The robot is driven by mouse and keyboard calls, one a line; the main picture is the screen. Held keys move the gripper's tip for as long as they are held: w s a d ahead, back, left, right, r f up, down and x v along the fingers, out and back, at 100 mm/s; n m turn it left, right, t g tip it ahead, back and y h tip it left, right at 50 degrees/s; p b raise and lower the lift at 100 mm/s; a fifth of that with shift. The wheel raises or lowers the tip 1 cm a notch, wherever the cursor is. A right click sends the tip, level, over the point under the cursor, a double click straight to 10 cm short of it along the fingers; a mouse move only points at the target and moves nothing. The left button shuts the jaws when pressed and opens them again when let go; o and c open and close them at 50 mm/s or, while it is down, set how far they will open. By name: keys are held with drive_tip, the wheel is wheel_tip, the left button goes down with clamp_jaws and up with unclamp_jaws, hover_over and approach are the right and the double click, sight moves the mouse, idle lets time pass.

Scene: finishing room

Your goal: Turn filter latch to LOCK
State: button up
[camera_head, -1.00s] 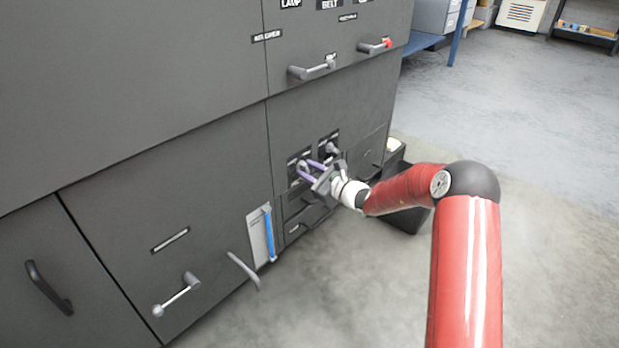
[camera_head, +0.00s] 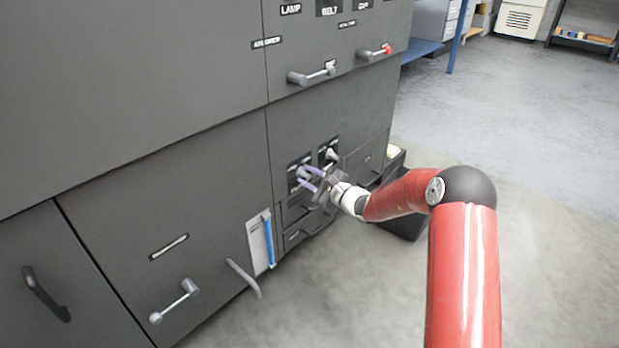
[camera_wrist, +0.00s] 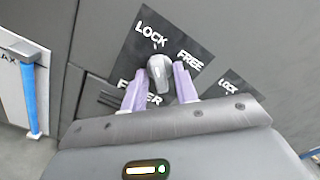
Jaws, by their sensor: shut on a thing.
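The filter latch (camera_wrist: 158,68) is a grey knob on a black plate in the wrist view. The plate reads LOCK (camera_wrist: 151,34) above the knob, FREE (camera_wrist: 190,61) to its upper right and FILTER at its lower left, partly covered by a finger. My gripper (camera_wrist: 160,78) has its two purple fingers on either side of the knob and is shut on it. Which mark the knob points to is hard to tell. In the head view my gripper (camera_head: 308,179) is at the dark cabinet's low panel, and its fingers mostly hide the latch.
A second plate marked LOCK (camera_wrist: 228,87) lies just right of the latch, and its knob (camera_head: 331,154) shows in the head view. A blue gauge strip (camera_head: 268,240) and grey handles (camera_head: 243,279) are left. Open floor (camera_head: 520,160) lies right.

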drive_tip(key=o, duration=0.6)
drive_tip(key=shift+d, duration=0.1)
drive_tip(key=v, duration=0.7)
drive_tip(key=shift+s+d+p, duration=0.25)
drive_tip(key=shift+s+p, duration=0.05)
drive_tip(key=shift+p, duration=0.1)
